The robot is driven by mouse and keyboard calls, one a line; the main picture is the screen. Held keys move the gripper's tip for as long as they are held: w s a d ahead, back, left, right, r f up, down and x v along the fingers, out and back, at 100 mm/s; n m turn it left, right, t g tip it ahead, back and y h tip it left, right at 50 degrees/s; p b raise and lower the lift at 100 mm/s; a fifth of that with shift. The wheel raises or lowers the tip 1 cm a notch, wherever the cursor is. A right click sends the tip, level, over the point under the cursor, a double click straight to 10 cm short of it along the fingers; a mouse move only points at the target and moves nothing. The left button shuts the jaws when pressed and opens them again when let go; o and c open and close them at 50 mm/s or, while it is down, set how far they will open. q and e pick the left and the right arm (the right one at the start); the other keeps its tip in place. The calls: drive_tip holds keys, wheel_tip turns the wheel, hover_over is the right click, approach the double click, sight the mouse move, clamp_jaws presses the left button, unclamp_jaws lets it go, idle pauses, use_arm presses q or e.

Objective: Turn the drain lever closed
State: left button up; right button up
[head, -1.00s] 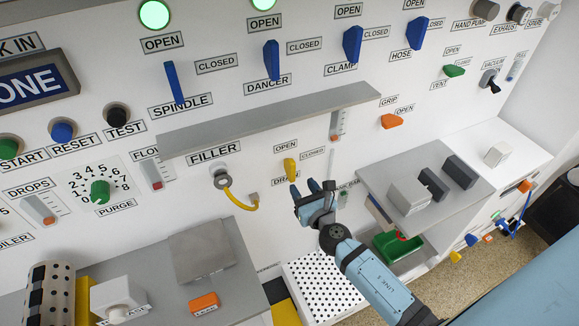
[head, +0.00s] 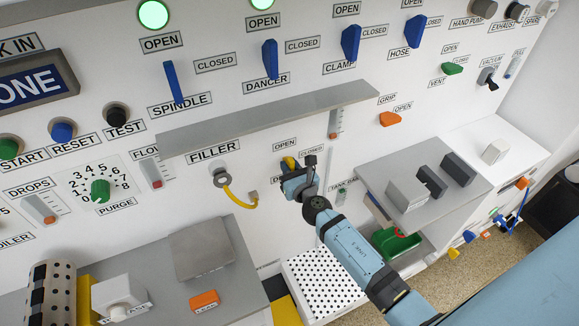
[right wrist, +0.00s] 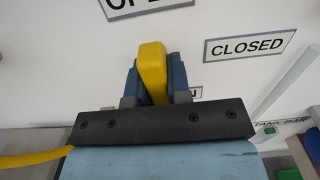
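The drain lever (head: 289,162) is a small yellow handle on the white panel, below the OPEN label and left of the CLOSED label. In the right wrist view the drain lever (right wrist: 152,68) points up toward the OPEN label, with the CLOSED label to its right. My right gripper (head: 299,172) is at the lever and partly covers it and its name label. In the right wrist view its two blue fingers (right wrist: 153,82) lie against both sides of the lever, with no clear gap. My left gripper is not in view.
A grey shelf (head: 265,118) juts out above the lever. A yellow hose (head: 237,198) hangs from the FILLER port to the left. A grey ledge with blocks (head: 400,221) and a green bin (head: 394,243) are to the right. A perforated white tray (head: 318,281) lies below.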

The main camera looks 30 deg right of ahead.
drive_tip(key=shift+m, duration=0.3)
clamp_jaws()
drive_tip(key=m+b, duration=0.1)
drive_tip(key=m, duration=0.2)
drive_tip(key=shift+f+m, duration=0.1)
drive_tip(key=shift+m, duration=0.2)
drive_tip(key=m+b, duration=0.1)
drive_tip(key=m, duration=0.2)
drive_tip(key=shift+m, duration=0.3)
drive_tip(key=m, duration=0.2)
drive_tip(key=shift+m+b, duration=0.4)
drive_tip(key=m, duration=0.3)
drive_tip(key=shift+d+m, duration=0.1)
drive_tip(key=shift+m, duration=2.1)
drive_tip(key=o, duration=0.8)
unclamp_jaws()
